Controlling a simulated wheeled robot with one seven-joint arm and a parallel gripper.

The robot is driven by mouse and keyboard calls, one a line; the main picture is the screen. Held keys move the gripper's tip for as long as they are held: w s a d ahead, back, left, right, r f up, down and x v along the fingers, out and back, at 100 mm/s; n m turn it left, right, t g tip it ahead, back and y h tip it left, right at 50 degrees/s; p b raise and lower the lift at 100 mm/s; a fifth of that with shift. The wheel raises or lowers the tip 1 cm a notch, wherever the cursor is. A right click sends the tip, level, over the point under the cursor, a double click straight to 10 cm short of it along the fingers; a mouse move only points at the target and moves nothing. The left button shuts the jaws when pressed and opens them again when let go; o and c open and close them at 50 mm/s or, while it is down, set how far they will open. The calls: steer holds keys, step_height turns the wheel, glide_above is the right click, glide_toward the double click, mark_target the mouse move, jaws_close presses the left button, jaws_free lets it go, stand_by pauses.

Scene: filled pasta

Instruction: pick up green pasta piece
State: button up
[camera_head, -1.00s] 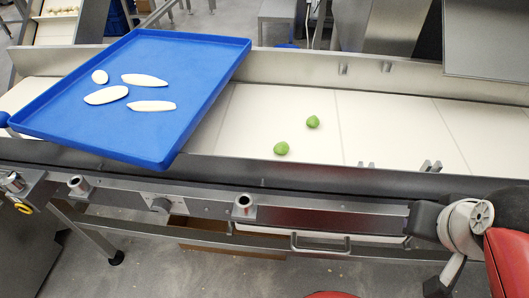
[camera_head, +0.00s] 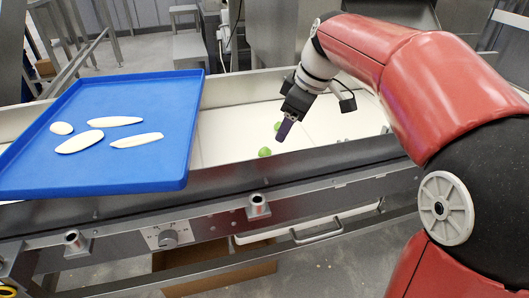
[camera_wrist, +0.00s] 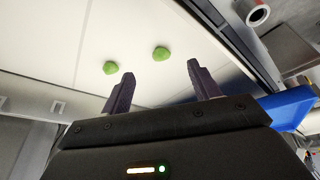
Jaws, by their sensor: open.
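Two green pasta pieces lie on the white conveyor belt. In the head view the nearer piece (camera_head: 264,152) is close to the front rail, and the farther piece (camera_head: 278,126) is partly hidden behind my gripper. My gripper (camera_head: 282,138) hangs over the belt with its dark fingers pointing down, just right of the pieces. In the wrist view my gripper (camera_wrist: 160,72) is open and empty, its two fingers apart. One piece (camera_wrist: 161,53) shows beyond the gap between the fingertips. The other piece (camera_wrist: 110,68) is just left of the left fingertip. Neither piece is held.
A blue tray (camera_head: 120,172) with several white flat pieces rests across the belt at the left. Its edge also shows in the wrist view (camera_wrist: 288,108). A metal rail (camera_head: 225,180) runs along the belt's front. Bare belt (camera_head: 225,135) lies between tray and pieces.

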mark_target(267, 149)
steer(key=shift+n+g+y, duration=0.4)
steer(key=shift+n+y, duration=0.1)
steer(key=shift+n, duration=0.3)
steer(key=x, duration=0.3)
steer(key=w+x, duration=0.1)
steer(key=x, duration=0.6)
steer(key=shift+w+a+f, duration=0.1)
steer(key=shift+w+a, duration=0.3)
steer(key=shift+w, duration=0.05)
steer(key=c, duration=1.1)
